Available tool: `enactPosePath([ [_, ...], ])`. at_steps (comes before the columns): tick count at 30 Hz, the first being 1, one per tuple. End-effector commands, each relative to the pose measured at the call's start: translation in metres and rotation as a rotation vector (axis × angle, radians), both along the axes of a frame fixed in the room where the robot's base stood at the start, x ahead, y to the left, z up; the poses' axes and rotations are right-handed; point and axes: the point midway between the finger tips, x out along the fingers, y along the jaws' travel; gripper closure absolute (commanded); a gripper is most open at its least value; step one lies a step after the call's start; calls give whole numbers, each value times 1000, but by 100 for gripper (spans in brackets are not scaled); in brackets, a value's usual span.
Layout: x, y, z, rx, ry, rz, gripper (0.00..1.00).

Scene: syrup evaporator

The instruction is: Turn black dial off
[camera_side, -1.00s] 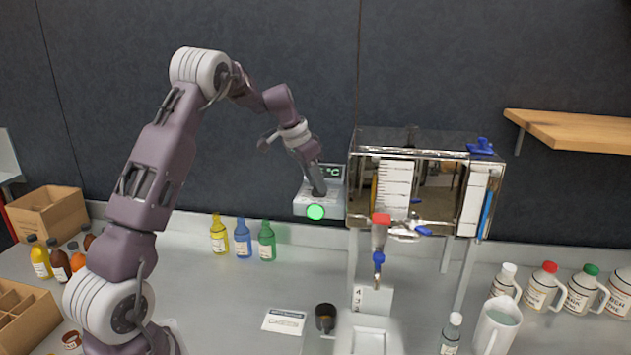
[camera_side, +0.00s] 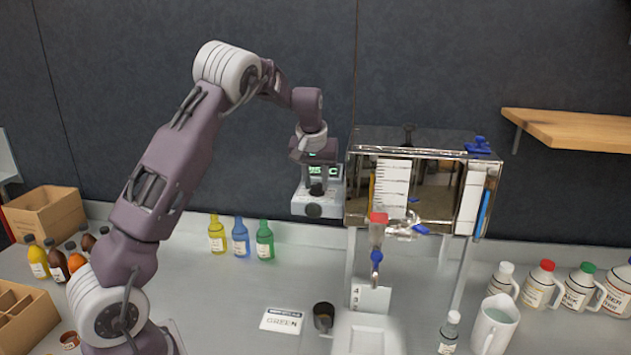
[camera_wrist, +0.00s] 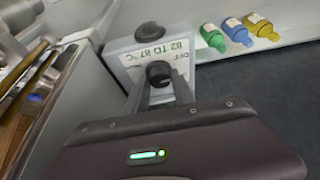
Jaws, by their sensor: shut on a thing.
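The black dial (camera_wrist: 158,73) is a round knob on the face of a pale control box (camera_wrist: 120,46) labelled "82 TO 87 °C", with "OFF" printed beside it. In the side view the box (camera_side: 300,203) hangs at the left end of the metal evaporator (camera_side: 432,188); the dial (camera_side: 316,189) shows below its lit green display. My gripper (camera_wrist: 160,82) has its two fingers on either side of the dial and is shut on it. The round lamp (camera_side: 314,211) on the box is dark grey. The dial's exact pointing is hard to read.
Yellow, blue and green bottles (camera_side: 240,238) stand on the counter below and left of the box. A dark cup (camera_side: 323,316) and a "GREEN" card (camera_side: 282,320) lie in front. A wooden shelf (camera_side: 570,130) is at right.

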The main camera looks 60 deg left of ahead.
Motion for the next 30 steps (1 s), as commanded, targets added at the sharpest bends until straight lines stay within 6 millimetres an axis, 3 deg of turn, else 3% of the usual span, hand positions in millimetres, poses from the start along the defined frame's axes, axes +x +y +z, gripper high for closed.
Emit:
enactPosePath([
  [10, 1, -1, 0, 0, -1, 124, 100],
  [26, 1, -1, 0, -1, 0, 146, 100],
  [27, 1, -1, 0, -1, 0, 146, 66],
  [30, 1, -1, 0, -1, 0, 146, 48],
])
